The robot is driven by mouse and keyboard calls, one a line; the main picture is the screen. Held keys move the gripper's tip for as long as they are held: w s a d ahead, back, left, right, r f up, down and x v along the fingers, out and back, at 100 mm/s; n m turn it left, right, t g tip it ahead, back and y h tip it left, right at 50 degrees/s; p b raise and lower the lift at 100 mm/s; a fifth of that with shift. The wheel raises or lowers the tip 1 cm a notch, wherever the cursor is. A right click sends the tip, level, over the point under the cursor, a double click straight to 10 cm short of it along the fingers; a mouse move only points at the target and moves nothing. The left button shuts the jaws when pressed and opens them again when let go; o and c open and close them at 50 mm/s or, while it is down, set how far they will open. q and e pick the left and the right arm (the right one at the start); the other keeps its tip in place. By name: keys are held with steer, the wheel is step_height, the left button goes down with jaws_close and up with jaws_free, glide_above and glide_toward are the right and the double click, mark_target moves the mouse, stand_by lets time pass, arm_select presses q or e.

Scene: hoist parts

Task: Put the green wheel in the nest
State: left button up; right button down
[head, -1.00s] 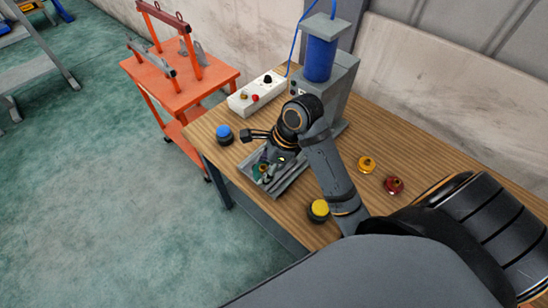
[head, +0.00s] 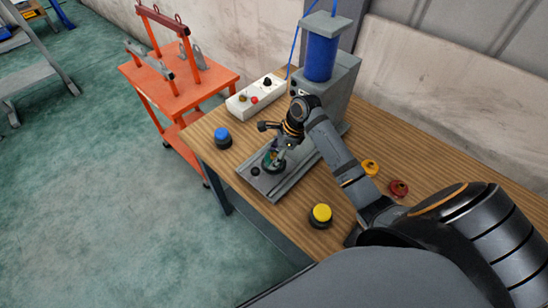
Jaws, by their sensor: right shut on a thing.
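My right gripper (head: 277,157) reaches down over the grey metal slide (head: 270,189) at the table's front left edge. It is shut on the green wheel (head: 268,161), which is partly hidden by the fingers. The wheel is low over the slide; I cannot tell whether it touches it. A small dark round spot (head: 255,171) shows on the slide to the left of the wheel. I cannot tell for sure which part is the nest. My left gripper is not in view.
A press with a blue cylinder (head: 320,58) stands behind the slide. A white control box (head: 256,96), a blue button (head: 222,137) and a yellow button (head: 320,213) surround it. A yellow wheel (head: 370,168) and a red wheel (head: 398,188) lie right. An orange cart (head: 185,88) stands left.

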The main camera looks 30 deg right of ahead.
steer(key=shift+f, duration=0.8)
steer(key=shift+c, duration=2.1)
jaws_free()
steer(key=shift+f, duration=0.1)
steer(key=v, duration=1.2)
steer(key=shift+s, duration=0.1)
